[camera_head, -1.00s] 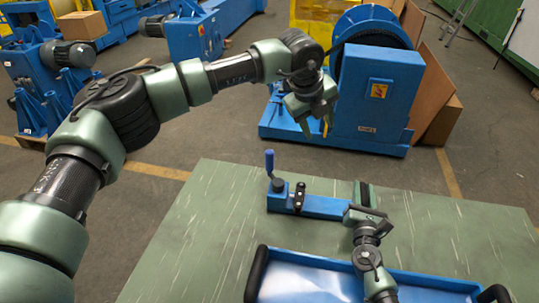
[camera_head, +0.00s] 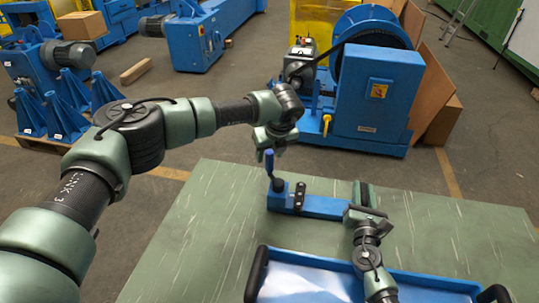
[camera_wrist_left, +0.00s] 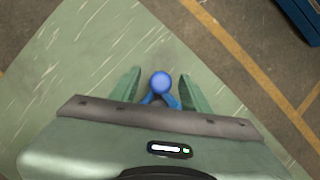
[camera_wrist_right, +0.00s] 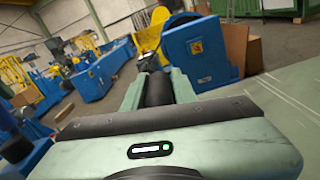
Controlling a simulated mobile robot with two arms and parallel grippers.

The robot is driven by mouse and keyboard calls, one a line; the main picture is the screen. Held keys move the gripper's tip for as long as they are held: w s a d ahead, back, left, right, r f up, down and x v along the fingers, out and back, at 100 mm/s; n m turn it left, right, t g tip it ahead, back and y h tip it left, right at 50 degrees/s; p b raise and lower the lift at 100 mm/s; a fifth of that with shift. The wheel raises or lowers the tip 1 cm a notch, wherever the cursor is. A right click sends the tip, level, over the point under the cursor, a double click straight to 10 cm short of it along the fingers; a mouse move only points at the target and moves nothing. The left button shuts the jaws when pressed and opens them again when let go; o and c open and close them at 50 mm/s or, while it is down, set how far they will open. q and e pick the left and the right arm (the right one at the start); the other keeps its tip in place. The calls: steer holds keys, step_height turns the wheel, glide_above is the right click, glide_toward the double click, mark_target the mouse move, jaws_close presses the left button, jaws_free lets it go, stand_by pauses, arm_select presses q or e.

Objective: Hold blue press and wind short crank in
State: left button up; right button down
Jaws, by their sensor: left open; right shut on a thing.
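The blue press (camera_head: 325,207) lies on the green table, with a short crank at its left end. The crank's upright handle has a blue grip (camera_head: 269,163). My left gripper (camera_head: 267,152) is open just above this grip. In the left wrist view the grip's round top (camera_wrist_left: 160,82) shows between the open fingers (camera_wrist_left: 160,75); whether they touch it I cannot tell. My right gripper (camera_head: 362,208) is shut on a black cylindrical part at the press's right end; this part (camera_wrist_right: 158,90) shows between its fingers in the right wrist view.
A blue tray (camera_head: 330,262) with black handles lies in front of the press on the green table (camera_head: 190,240). The table left of the press is clear. A large blue machine (camera_head: 375,100) stands on the floor behind the table.

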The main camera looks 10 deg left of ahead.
arm_select(q)
steer(key=shift+w+a+f, duration=0.1)
steer(key=shift+w+f, duration=0.1)
steer(key=shift+f, duration=0.35)
jaws_close()
steer(key=shift+m, duration=0.3)
